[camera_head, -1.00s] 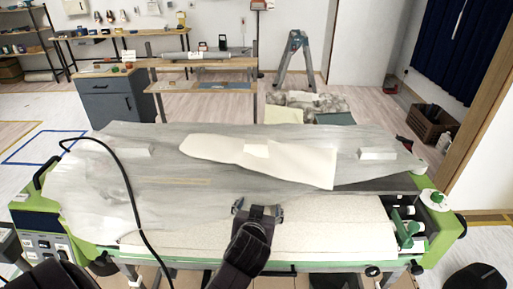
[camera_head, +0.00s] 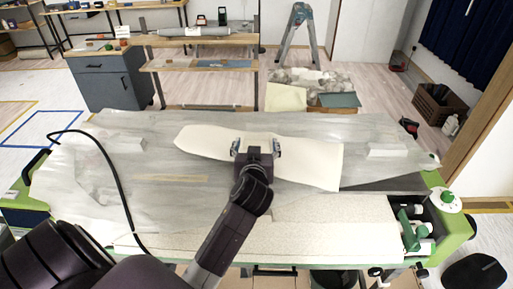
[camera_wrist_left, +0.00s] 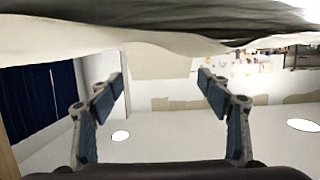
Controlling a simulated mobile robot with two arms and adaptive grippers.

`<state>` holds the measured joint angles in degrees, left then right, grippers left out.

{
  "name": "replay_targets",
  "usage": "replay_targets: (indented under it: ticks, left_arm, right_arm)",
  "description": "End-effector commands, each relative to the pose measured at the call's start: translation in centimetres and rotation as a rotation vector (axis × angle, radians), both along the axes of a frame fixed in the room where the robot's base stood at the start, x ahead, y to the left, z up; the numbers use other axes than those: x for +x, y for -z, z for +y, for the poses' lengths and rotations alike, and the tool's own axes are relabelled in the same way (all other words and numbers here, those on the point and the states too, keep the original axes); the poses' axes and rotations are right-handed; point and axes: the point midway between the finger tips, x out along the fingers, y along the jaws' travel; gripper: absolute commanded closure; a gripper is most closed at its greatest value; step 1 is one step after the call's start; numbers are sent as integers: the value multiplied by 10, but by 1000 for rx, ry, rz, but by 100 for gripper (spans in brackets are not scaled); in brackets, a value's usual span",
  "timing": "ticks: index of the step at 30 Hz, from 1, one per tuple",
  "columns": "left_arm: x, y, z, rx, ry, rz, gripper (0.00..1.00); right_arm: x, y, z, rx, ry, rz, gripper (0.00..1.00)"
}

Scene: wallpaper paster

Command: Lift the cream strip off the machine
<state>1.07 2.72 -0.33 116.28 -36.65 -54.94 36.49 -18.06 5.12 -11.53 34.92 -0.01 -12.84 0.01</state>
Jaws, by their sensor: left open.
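The cream strip (camera_head: 312,165) lies across the middle of the grey sheet on the machine, its right part wider than its left. My left gripper (camera_head: 256,144) is open over the middle of the strip, one finger to each side, and hides part of it. In the left wrist view, which looks upside down, the open fingers (camera_wrist_left: 160,82) have nothing between them. The strip's pale edge (camera_wrist_left: 100,38) crosses the top there, apart from the fingertips in the picture. I cannot tell whether they touch it. The machine (camera_head: 448,205) has green ends. My right gripper is not in view.
Two whitish blocks lie on the grey sheet, one at the left (camera_head: 126,145) and one at the right (camera_head: 388,150). A black cable (camera_head: 112,165) arches over the left end. A pale patterned sheet (camera_head: 330,232) covers the front. A workbench (camera_head: 205,45) stands behind.

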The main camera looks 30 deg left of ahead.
Motion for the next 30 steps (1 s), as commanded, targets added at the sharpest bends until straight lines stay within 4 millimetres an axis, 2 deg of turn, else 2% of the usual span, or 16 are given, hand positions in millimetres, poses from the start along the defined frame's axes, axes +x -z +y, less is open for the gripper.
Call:
replay_targets:
  ticks: [3,7,12,17,30]
  left_arm:
    - [12,4,9,4,0,2,29]
    - [23,9,14,3,1,1,29]
    - [27,12,17,0,1,0,29]
    - [27,13,17,0,1,0,29]
    - [27,13,16,1,1,0,77]
  right_arm:
    - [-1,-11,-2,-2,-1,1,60]
    - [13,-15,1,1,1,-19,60]
    - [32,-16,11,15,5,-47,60]
    - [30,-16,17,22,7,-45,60]
    - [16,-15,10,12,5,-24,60]
